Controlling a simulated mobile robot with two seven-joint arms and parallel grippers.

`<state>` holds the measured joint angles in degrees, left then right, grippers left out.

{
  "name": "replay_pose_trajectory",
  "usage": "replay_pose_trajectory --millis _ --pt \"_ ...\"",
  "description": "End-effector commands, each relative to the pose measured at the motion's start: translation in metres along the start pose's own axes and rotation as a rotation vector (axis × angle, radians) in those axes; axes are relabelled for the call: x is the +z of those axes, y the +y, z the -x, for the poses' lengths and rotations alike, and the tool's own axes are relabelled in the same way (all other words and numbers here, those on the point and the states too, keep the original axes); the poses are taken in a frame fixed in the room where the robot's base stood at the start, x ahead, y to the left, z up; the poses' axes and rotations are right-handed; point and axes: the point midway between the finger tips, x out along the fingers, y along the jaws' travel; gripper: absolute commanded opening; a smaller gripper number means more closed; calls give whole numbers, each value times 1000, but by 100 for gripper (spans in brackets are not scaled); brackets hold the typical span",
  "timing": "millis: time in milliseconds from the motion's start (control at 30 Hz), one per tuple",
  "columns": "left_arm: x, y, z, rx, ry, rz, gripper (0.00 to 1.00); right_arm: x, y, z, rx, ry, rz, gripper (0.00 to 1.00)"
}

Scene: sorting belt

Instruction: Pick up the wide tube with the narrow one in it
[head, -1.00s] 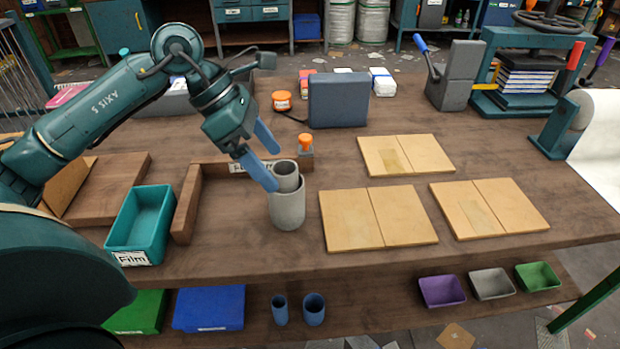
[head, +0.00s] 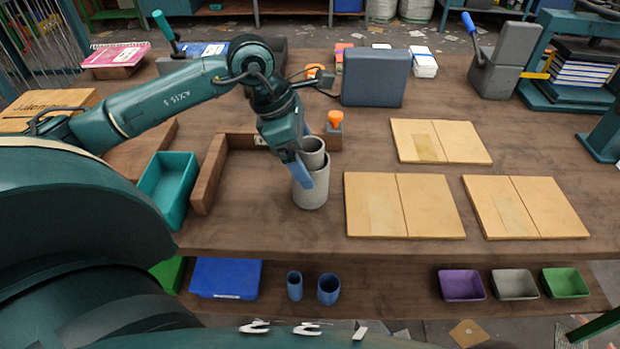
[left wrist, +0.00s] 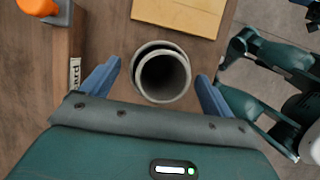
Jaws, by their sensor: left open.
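The wide grey tube (head: 311,194) stands upright on the table, and the narrow grey tube (head: 313,152) stands inside it with its top sticking out. In the left wrist view the narrow tube's round rim (left wrist: 163,76) sits within the wide tube's rim (left wrist: 147,50). My left gripper (head: 303,155) is open and empty. Its blue fingers (left wrist: 160,82) show on either side of the tubes in the wrist view, with a gap on both sides. In the head view one finger hides part of the tubes. My right gripper is not in view.
A brown wooden ledge (head: 212,172) and a teal bin (head: 168,190) stand left of the tubes. An orange-topped item (head: 335,121) stands close behind them. Tan boards (head: 404,206) lie to the right. The table in front of the tubes is clear.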

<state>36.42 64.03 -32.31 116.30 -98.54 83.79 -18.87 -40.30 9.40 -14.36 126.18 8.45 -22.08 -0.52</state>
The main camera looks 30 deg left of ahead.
Motion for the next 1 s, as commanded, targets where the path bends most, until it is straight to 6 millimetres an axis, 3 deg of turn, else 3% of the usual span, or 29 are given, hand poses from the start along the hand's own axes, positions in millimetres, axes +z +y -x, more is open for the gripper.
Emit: replay_pose_trajectory --millis 200,433,1000 --pt "0 0 -25 -1 0 0 88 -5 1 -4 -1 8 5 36" --pt "0 0 -26 1 0 0 88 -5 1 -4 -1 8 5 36" --pt "0 0 -26 1 -1 0 42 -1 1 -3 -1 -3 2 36"
